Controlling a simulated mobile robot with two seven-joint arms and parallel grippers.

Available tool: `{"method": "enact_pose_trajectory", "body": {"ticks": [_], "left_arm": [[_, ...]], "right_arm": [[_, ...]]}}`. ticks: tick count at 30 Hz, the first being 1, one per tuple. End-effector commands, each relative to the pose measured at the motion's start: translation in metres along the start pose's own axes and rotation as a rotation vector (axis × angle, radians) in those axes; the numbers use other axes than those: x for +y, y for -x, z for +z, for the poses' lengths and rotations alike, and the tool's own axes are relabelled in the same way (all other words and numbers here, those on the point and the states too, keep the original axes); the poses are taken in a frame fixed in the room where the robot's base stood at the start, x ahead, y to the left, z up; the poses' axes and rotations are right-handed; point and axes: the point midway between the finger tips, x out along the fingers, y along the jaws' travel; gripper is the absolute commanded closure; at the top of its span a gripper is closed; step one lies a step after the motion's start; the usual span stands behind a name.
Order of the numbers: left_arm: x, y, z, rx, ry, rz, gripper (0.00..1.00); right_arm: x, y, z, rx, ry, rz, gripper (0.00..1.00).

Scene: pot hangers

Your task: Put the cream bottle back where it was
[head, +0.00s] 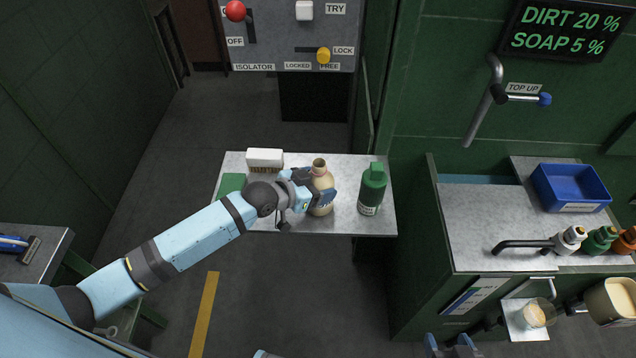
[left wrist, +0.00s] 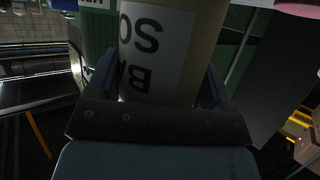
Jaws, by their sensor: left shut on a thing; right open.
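The cream bottle (head: 319,170) is upright over the middle of the small metal table (head: 340,227), with a brown neck. My left gripper (head: 322,196) is shut around its body from the left. I cannot tell whether its base touches the table. In the left wrist view the cream bottle (left wrist: 205,45) fills the space between the fingers, and its white label with dark letters appears upside down. My right gripper (head: 455,347) shows only partly at the bottom edge, open and apart from the bottle.
A green bottle (head: 372,190) stands right of the cream bottle. A white-backed brush (head: 265,158) and a green pad (head: 231,183) lie to the left on the table. A counter at right holds a blue tray (head: 570,188), a tap (head: 524,245) and several small bottles.

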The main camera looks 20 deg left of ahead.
Motion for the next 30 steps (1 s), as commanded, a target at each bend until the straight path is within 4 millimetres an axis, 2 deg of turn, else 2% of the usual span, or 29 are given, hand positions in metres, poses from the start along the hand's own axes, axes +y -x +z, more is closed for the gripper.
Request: {"method": "enact_pose_trajectory", "body": {"ticks": [1,4,13,16,30], "left_arm": [[0.000,-0.001,0.002,-0.001,0.000,0.000,0.24],[0.000,0.000,0.001,0.000,0.000,0.000,0.01],[0.000,0.000,-0.001,0.000,0.000,0.000,0.01],[0.000,0.007,-0.001,-0.001,-0.001,0.000,0.01],[0.000,0.099,0.000,-0.003,-0.002,0.000,0.01]], "right_arm": [[0.000,-0.001,0.001,0.000,-0.001,0.000,0.34],[0.000,0.000,0.000,-0.001,-0.001,0.000,0.34],[0.000,0.000,-0.001,-0.001,-0.001,0.000,0.34],[0.000,0.001,-0.001,0.001,0.000,0.000,0.34],[-0.001,0.001,-0.002,0.002,0.001,0.000,0.34]]}}
